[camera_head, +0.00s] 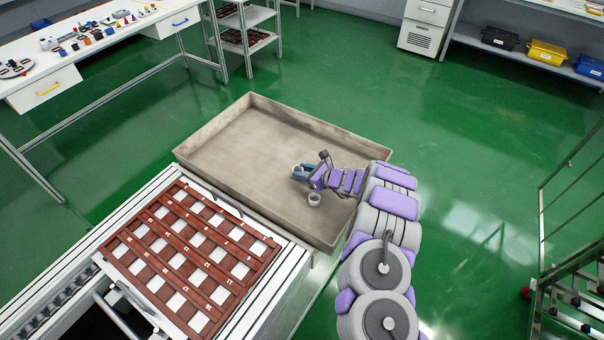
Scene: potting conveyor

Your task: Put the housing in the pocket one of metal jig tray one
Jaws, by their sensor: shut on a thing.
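My gripper (303,172) is over the right part of a shallow grey-beige bin, pointing left. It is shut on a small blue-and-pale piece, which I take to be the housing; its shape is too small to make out. A small pale round cup-like piece (314,199) shows just below the gripper; I cannot tell whether it rests in the bin. The jig tray (176,190), a reddish-brown grid with rows of pale square pockets, lies on the conveyor at lower left, apart from the gripper. I cannot read which pocket is number one.
The bin (225,130) stands against the conveyor's (55,262) end, its floor otherwise bare. A white workbench (110,43) with small coloured parts is at upper left. A metal step frame (570,290) stands at right. Green floor (480,150) is clear between.

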